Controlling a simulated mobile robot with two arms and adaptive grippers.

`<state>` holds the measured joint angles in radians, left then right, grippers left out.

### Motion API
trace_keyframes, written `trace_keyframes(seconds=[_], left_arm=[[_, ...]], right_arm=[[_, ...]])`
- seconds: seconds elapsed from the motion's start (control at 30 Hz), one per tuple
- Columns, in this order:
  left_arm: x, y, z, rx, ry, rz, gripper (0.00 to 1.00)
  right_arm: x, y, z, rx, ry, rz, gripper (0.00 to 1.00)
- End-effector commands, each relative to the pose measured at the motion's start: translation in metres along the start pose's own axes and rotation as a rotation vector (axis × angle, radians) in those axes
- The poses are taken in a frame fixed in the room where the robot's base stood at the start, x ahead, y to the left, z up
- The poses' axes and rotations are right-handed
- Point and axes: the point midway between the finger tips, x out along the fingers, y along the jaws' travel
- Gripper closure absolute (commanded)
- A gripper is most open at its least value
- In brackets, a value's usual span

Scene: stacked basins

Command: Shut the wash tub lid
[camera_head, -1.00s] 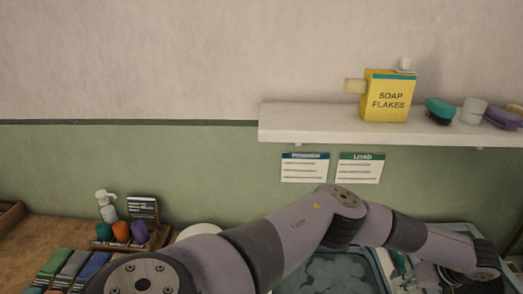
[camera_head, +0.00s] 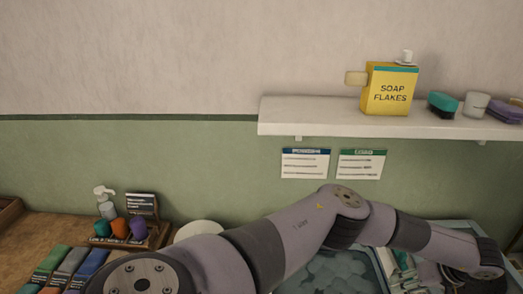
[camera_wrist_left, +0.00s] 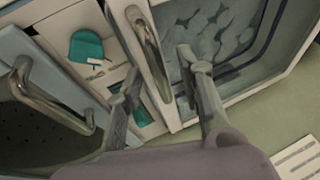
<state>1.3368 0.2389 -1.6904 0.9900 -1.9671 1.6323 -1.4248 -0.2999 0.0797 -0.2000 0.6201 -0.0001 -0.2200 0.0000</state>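The wash tub (camera_head: 379,274) shows partly behind my left arm, with pale rounded suds inside. In the left wrist view, the tub rim (camera_wrist_left: 239,98) surrounds the suds at the upper right. A pale edge with a curved metal handle (camera_wrist_left: 149,50) runs beside it. My left gripper (camera_wrist_left: 158,65) is open, with one finger on each side of that edge near the handle; I cannot tell whether it touches. I cannot make out for certain which panel is the lid. In the head view the gripper is mostly hidden at the lower right. My right gripper is out of view.
A second metal handle (camera_wrist_left: 48,100) stands on a grey basin wall at left in the wrist view. A teal brush (camera_wrist_left: 87,48) lies in a pale compartment. A shelf (camera_head: 350,120) with a soap box (camera_head: 389,92) hangs above. Bottles and cloths (camera_head: 70,268) stand left.

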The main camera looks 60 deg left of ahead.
Motion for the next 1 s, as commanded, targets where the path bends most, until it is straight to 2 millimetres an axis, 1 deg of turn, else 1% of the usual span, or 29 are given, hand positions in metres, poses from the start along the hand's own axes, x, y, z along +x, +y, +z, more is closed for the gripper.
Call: trace_keyframes(seconds=[0.13, 0.23, 0.27, 0.57, 0.73, 1.0], left_arm=[[0.000, 0.000, 0.000, 0.000, 0.000, 0.000, 0.66], [0.000, 0.000, 0.000, 0.000, 0.000, 0.000, 0.72], [0.000, 0.000, 0.000, -0.001, 0.000, 0.000, 0.73], [-0.001, 0.000, 0.000, -0.001, 0.000, 0.000, 0.73], [-0.008, 0.000, -0.001, 0.000, 0.000, 0.000, 0.73], [-0.028, 0.000, -0.001, -0.001, 0.001, 0.001, 0.73]], right_arm=[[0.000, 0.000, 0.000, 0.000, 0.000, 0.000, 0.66], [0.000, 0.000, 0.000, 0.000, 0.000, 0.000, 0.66], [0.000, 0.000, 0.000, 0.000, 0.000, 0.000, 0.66], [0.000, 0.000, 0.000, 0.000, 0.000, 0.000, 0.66], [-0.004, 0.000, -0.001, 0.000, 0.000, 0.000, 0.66], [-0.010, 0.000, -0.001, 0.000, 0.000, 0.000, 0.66]])
